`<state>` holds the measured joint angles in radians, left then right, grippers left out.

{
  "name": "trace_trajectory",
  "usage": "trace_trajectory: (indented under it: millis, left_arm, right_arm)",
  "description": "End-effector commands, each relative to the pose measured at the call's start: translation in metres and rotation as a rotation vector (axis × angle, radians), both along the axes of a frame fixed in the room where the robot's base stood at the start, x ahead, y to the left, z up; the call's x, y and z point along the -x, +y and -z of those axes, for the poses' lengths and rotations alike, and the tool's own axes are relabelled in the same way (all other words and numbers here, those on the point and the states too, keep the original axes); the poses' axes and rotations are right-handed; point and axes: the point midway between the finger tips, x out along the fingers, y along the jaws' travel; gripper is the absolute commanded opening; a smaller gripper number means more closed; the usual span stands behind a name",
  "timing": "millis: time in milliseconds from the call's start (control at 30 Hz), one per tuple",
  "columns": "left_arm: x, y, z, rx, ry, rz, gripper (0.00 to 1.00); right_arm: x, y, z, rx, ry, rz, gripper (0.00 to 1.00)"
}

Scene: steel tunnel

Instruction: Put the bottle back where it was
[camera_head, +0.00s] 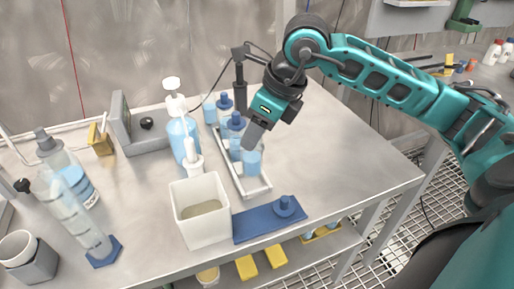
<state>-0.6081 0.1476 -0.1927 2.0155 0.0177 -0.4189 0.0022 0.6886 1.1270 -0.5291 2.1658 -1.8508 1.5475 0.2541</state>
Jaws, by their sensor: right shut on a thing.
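My right gripper (258,133) is shut on a small clear bottle with blue liquid (252,162) and covers its top. The bottle is upright at the near part of a narrow pale tray (257,190); I cannot tell whether it rests in the tray or hangs just above it. Two similar bottles with blue caps stand behind it, one near the middle (235,128) and one farther back (224,107). A blue mat (255,224) lies in front of the tray, with a round blue cap-like piece (285,205) on it. My left gripper is not in view.
A white square bin (202,225) stands left of the mat. A pump bottle (181,130) and a white-topped container (193,160) stand beside the tray. Larger clear bottles (75,215) are at the left. The bench top right of the tray (340,150) is clear.

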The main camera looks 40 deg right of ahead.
Motion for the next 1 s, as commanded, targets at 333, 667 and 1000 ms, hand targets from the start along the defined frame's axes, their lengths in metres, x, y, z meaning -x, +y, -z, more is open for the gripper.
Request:
trace_trajectory:
  millis: [333, 667, 1000]
  left_arm:
    - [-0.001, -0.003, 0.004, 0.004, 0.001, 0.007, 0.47]
    - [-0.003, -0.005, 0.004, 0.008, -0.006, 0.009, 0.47]
    - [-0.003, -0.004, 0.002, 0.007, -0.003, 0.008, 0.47]
  right_arm:
    - [0.001, 0.000, 0.042, 0.001, 0.002, -0.001, 0.00]
    - [0.000, 0.000, 0.046, 0.000, 0.000, -0.001, 0.00]
    - [0.000, 0.000, 0.043, 0.000, 0.001, 0.000, 0.70]
